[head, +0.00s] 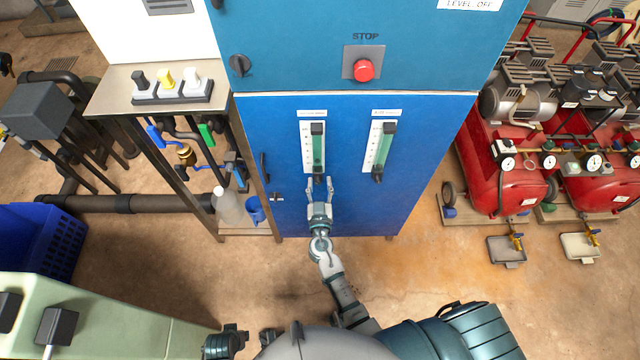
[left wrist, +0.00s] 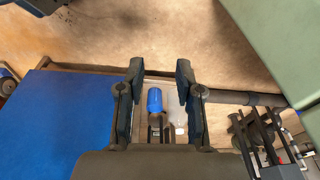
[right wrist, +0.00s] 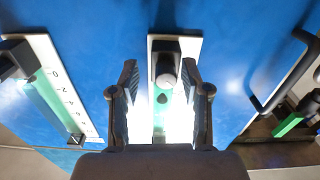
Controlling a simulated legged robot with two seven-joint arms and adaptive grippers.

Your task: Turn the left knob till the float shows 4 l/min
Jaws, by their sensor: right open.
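The left flowmeter (head: 313,147) is on the blue cabinet front, with a white scale and green tube. My right gripper (head: 318,185) is open at its lower end. In the right wrist view the left knob (right wrist: 165,72) lies between the spread fingers (right wrist: 161,85), with no clear contact. A small dark spot (right wrist: 162,98), likely the float, shows in the tube near the knob; glare hides the scale there. The right flowmeter (head: 380,150) has its own dark knob (right wrist: 15,60). My left gripper (left wrist: 157,75) is open and empty, pointing toward the floor.
A red stop button (head: 364,70) and a dark rotary switch (head: 239,65) are above. A cabinet handle (head: 264,166) is left of the meters. Red compressors (head: 500,170) stand right.

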